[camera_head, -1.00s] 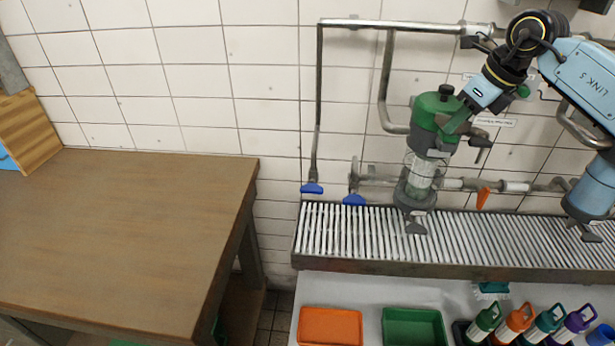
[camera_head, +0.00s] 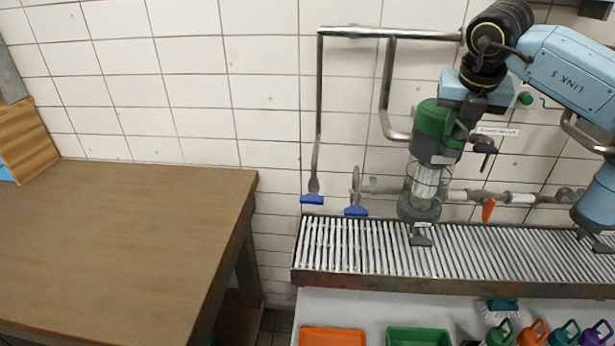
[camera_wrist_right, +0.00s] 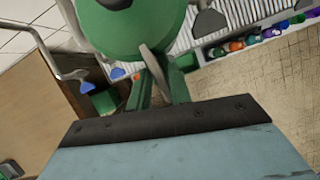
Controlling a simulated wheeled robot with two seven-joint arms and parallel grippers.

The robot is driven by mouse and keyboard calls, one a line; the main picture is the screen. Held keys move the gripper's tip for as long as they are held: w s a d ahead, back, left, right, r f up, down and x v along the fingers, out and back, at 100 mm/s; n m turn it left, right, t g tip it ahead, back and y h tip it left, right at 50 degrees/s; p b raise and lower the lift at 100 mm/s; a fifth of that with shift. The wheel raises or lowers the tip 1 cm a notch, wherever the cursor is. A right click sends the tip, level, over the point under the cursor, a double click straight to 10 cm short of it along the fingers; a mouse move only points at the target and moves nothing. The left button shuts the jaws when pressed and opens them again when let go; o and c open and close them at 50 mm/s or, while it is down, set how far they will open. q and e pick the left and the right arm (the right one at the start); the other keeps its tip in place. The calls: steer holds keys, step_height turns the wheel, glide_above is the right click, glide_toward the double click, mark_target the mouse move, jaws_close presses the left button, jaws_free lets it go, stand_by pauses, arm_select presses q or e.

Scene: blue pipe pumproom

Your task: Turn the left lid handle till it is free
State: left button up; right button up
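The left filter vessel has a rounded green lid (camera_head: 430,119) above a dark collar and a caged clear body (camera_head: 425,184). My right gripper (camera_head: 467,120) is at the right side of this lid, and its fingers blend with the green there. In the right wrist view the lid (camera_wrist_right: 130,28) fills the top. A grey lid handle (camera_wrist_right: 153,64) runs from it down between my two green fingers (camera_wrist_right: 157,88). The fingers are spaced around the handle; whether they press on it cannot be made out. My left gripper is not in view.
A slatted metal drain shelf (camera_head: 350,245) runs below the vessel. Pipes with blue valve handles (camera_head: 312,199) are left of it, and an orange handle (camera_head: 489,209) is right. A wooden table (camera_head: 120,240) stands left. Orange (camera_head: 333,337) and green trays sit below.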

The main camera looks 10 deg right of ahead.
steer(key=m, duration=0.1)
steer(key=m+h+p, duration=0.1)
steer(key=m, duration=0.2)
steer(key=shift+w+a+r+m+g+h+p, duration=0.2)
steer(key=shift+a+m+g+h+p, duration=0.1)
steer(key=shift+g+p, duration=0.1)
steer(key=m+g+p, duration=0.1)
steer(key=m+p, duration=0.1)
steer(key=m, duration=0.1)
steer(key=m+g+h+p, duration=0.1)
steer(key=m, duration=0.1)
steer(key=shift+w+r+m+p, duration=0.1)
steer(key=shift+w+m+p, duration=0.1)
steer(key=shift+m+p, duration=0.2)
steer(key=shift+a+r+m, duration=0.2)
steer(key=shift+m, duration=0.3)
steer(key=w+a+b+v, duration=0.1)
steer(key=v, duration=1.1)
steer(key=a+f+n+g+y, duration=0.2)
steer(key=a+f+n+y, duration=0.4)
steer(key=a+f+y, duration=0.7)
steer(key=shift+w+a+f+y+b, duration=0.4)
steer(key=shift+w+a+f, duration=0.05)
steer(key=shift+a+f, duration=4.15)
